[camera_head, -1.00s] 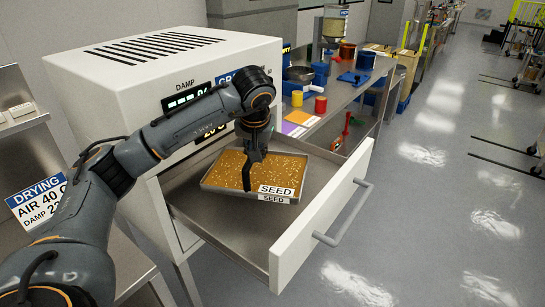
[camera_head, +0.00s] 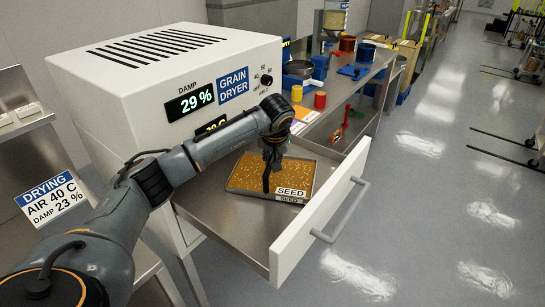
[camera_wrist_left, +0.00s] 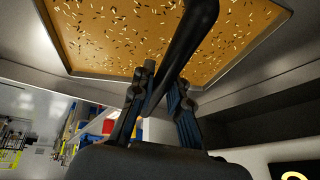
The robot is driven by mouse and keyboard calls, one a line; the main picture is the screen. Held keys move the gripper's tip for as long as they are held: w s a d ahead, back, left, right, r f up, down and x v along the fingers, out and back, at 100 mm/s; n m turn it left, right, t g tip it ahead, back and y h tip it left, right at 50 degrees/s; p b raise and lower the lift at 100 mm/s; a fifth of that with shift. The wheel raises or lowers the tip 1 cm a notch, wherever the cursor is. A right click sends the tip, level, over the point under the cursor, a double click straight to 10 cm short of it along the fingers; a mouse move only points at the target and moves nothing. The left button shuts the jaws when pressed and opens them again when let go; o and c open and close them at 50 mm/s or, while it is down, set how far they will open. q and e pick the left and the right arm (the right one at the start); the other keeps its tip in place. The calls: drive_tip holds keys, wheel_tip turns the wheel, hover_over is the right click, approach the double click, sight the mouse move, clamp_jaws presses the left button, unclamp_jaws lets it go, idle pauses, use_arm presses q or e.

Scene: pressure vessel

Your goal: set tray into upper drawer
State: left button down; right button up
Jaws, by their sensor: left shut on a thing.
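The tray (camera_head: 244,180) is a shallow metal tray of golden grain with a white SEED label on its front. It lies inside the outline of the pulled-out drawer (camera_head: 222,212), towards the drawer's right side in the head view. I cannot tell whether it touches the drawer floor. My left gripper (camera_head: 270,165) is above the tray, shut on its black handle (camera_head: 266,182). In the left wrist view the fingers (camera_wrist_left: 160,100) close around the dark handle bar (camera_wrist_left: 187,45), with the grain tray (camera_wrist_left: 130,35) behind. My right gripper is not in view.
The white grain dryer (camera_head: 150,95) stands behind the drawer and reads 29 % damp. The drawer front (camera_head: 318,215) with its grey handle (camera_head: 342,212) juts over the floor. A bench (camera_head: 345,100) with coloured jars is behind.

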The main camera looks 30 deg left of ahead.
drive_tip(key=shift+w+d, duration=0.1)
use_arm(q)
drive_tip(key=c, duration=1.3)
unclamp_jaws()
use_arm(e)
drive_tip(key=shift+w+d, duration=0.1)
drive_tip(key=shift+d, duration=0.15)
use_arm(q)
drive_tip(key=shift+r, duration=0.1)
drive_tip(key=b+v, duration=0.2)
drive_tip(key=v, duration=0.9)
drive_tip(key=shift+s+d+r, duration=0.1)
drive_tip(key=shift+s+r, duration=0.1)
drive_tip(key=shift+r, duration=0.15)
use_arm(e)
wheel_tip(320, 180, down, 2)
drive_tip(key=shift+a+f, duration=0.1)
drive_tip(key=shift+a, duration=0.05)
